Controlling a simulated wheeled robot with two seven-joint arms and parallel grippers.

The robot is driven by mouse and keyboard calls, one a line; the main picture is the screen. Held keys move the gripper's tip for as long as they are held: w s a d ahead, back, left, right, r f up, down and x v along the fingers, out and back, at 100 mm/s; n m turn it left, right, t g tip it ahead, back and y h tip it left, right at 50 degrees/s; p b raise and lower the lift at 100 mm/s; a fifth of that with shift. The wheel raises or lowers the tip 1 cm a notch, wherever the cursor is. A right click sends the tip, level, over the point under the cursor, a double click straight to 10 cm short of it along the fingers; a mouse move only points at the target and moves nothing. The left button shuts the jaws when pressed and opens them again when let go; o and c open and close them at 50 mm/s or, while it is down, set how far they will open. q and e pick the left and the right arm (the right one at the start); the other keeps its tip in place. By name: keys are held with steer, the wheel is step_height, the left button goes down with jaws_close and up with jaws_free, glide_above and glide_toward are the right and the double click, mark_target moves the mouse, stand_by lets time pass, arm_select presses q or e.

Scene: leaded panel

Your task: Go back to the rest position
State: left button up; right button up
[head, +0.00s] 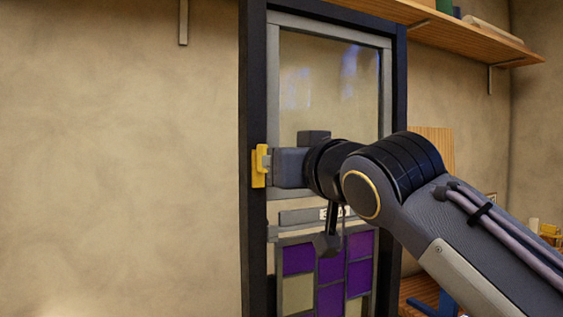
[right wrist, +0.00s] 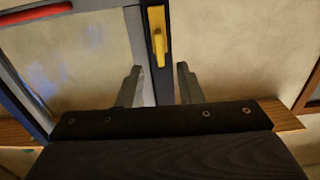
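My right gripper (right wrist: 160,70) is open in the right wrist view, its two grey fingers apart with nothing between their tips. A yellow handle (right wrist: 160,38) stands just beyond the fingertips, in line with the gap. It also shows in the head view (head: 259,166) on the left post of a dark upright frame (head: 253,80). My right arm reaches in from the right and covers part of the frame. A clear pane (head: 325,75) fills the upper part, and a leaded panel (head: 298,261) of purple and cream squares is below. My left gripper is in neither view.
A wooden shelf (head: 455,30) with a few items runs along the wall at the upper right. Blue and yellow things (head: 447,302) lie low at the right, partly behind my arm.

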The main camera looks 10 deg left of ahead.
steer(key=s+d+f+m+g+h+p, duration=0.1)
steer(key=s+d+f+m+g+h, duration=0.15)
steer(key=d+f, duration=0.85)
steer(key=s+d+f+m+g+h, duration=0.1)
steer(key=d+f+h, duration=0.2)
steer(key=d+f, duration=0.75)
steer(key=s+d+f+m+g, duration=0.2)
steer(key=s+d+f+g, duration=0.1)
steer(key=s+f, duration=0.7)
steer(key=s+d+f+m+g+p, duration=0.1)
steer(key=s+d+f+m+g, duration=0.2)
steer(key=s+f, duration=0.7)
step_height(320, 180, down, 5)
steer(key=shift+s+f+h, duration=0.15)
steer(key=shift+s+h, duration=0.2)
steer(key=shift+w, duration=0.1)
